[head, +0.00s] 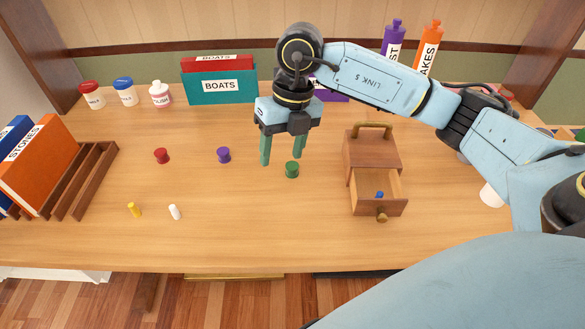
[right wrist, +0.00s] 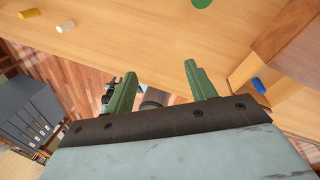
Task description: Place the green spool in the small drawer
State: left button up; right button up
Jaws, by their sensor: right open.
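The green spool (head: 292,169) stands on the table, left of the small drawer box. In the right wrist view a part of the green spool (right wrist: 201,3) shows at the top edge. The small drawer (head: 378,193) is pulled open toward the front of its wooden box (head: 372,152) and holds a small blue piece (head: 379,195). The blue piece also shows in the right wrist view (right wrist: 258,86). My right gripper (head: 283,162) is open and empty, above the table just left of the green spool. Its green fingers also show in the right wrist view (right wrist: 160,80). My left gripper is not in view.
A red spool (head: 161,156) and a purple spool (head: 223,155) stand to the left. Yellow (head: 134,210) and white (head: 174,212) pieces are near the front. A book rack (head: 88,180) stands at left, jars (head: 124,92) and books (head: 220,86) at the back. The front middle is clear.

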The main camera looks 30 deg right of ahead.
jog(key=w+d+r+m+t+h, duration=0.1)
jog(key=w+d+t+h, duration=0.1)
jog(key=w+d+h, duration=0.3)
jog(key=y+b, duration=0.2)
send_over(292, 166)
jog(key=f, duration=0.6)
jog(key=shift+s+d+f, duration=0.35)
jog(key=shift+s, duration=0.05)
jog(key=f, duration=0.3)
jog(key=f+b, duration=0.1)
jog(key=f, duration=0.1)
jog(key=shift+w+a+f, duration=0.15)
jog(key=shift+w+a, duration=0.1)
jog(key=shift+a, duration=0.1)
jog(key=shift+w+f, duration=0.1)
jog(key=shift+f, duration=0.3)
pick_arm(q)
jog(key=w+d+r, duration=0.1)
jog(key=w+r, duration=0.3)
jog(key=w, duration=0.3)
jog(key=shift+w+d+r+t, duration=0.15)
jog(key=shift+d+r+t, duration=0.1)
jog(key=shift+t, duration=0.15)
